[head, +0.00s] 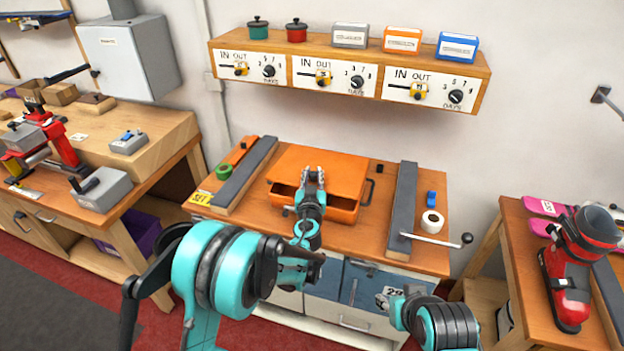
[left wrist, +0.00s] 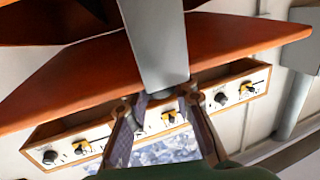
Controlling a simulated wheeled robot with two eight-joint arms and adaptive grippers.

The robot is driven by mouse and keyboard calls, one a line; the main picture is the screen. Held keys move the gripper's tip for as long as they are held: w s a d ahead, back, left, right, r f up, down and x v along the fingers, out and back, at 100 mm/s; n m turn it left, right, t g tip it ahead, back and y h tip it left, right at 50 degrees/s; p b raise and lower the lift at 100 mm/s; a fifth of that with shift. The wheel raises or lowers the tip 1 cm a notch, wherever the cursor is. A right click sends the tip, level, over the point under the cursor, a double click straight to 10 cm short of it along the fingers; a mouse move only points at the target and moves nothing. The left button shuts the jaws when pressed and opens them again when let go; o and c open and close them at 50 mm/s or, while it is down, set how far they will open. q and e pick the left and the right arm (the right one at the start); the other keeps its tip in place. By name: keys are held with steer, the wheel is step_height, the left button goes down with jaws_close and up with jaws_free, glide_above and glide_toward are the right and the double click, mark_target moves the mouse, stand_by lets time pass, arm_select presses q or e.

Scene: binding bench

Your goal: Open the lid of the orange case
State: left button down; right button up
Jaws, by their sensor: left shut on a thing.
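The orange case (head: 344,208) sits in the middle of the wooden bench. Its flat orange lid (head: 330,165) stands a little above the front rim, with a dark gap at the front left. The lid also shows in the left wrist view (left wrist: 230,45), with a dark gap beside it. My left gripper (head: 313,176) is at the lid's front edge. In the left wrist view its fingers (left wrist: 166,98) are closed around the end of a grey bar (left wrist: 157,45), which looks like the lid's tab. My right gripper is not visible; only part of that arm shows.
Dark grey rails (head: 245,174) and (head: 403,205) flank the case. A lever with a black knob (head: 466,239), a white roll (head: 432,222) and a green roll (head: 223,172) are on the bench. A shelf with dials (head: 346,77) hangs on the wall behind.

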arm_select(q)
steer(key=w+r+g+p, duration=0.1)
steer(key=r+p, duration=0.1)
steer(key=w+d+r+p, duration=0.1)
steer(key=r+p, duration=0.1)
steer(key=w+r+g+p, duration=0.1)
steer(key=w+r+p, duration=0.1)
steer(key=r, duration=0.1)
steer(key=shift+d+m+g, duration=0.2)
steer(key=shift+m+g, duration=0.1)
steer(key=w+d+r+g+y+p, duration=0.1)
steer(key=w+d+r+g+p, duration=0.1)
steer(key=w+p, duration=0.4)
steer(key=shift+w+r+m+g, duration=0.25)
steer(key=shift+r+m+g, duration=0.15)
steer(key=shift+r+g, duration=0.65)
steer(key=shift+f, duration=0.2)
